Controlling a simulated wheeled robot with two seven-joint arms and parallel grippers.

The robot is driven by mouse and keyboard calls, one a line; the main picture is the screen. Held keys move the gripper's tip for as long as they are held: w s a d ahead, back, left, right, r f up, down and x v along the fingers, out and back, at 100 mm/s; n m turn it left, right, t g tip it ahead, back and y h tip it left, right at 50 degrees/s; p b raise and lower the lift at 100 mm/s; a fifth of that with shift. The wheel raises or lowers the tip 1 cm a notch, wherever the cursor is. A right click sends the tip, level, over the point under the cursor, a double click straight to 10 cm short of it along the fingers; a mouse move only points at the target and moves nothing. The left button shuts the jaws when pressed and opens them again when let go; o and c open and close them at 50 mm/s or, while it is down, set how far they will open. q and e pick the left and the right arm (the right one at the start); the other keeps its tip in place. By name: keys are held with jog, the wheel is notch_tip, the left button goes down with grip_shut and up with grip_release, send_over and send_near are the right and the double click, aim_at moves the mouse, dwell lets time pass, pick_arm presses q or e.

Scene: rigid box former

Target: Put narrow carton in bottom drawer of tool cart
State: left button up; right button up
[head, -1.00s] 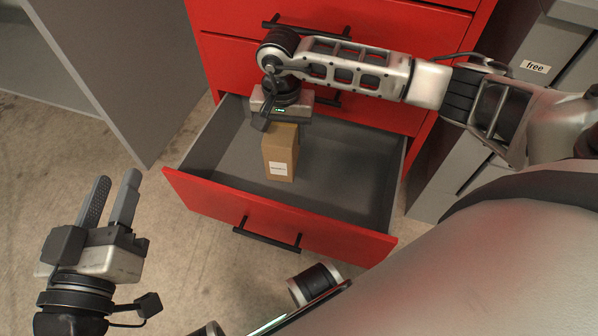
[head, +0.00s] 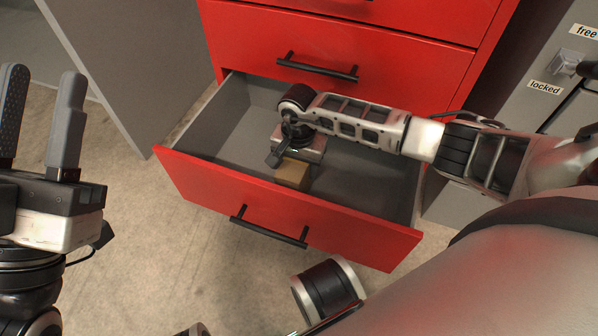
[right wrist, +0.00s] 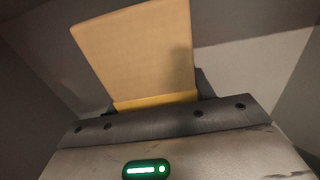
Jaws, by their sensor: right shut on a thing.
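The narrow carton (head: 293,173) is a brown cardboard box inside the open bottom drawer (head: 360,197) of the red tool cart (head: 400,55). Its lower part is hidden behind the drawer's front panel. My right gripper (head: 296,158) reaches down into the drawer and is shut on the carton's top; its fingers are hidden. In the right wrist view the carton (right wrist: 140,52) stands out beyond the gripper, with grey drawer surfaces around it. Whether the carton touches the drawer floor cannot be told. My left gripper (head: 40,120) is open and empty, left of the drawer.
A grey panel (head: 120,70) stands left of the cart. Grey lockers with "locked" (head: 545,87) and "free" (head: 585,31) labels stand at the right. The drawer's front has a black handle (head: 268,232). The drawer has free floor either side of the carton.

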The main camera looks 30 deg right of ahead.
jog(key=shift+f, duration=0.6)
pick_arm(q)
jog(key=shift+s+d+r+m+h, duration=0.1)
jog(key=shift+s+r+m+h, duration=0.15)
jog(key=shift+m+h, duration=0.2)
jog(key=shift+s+r+m+h, duration=0.1)
jog(key=shift+r+m+h, duration=0.2)
jog(key=shift+m, duration=0.25)
jog(key=shift+f, duration=0.1)
pick_arm(e)
jog(key=shift+f, duration=0.1)
jog(key=o, duration=1.2)
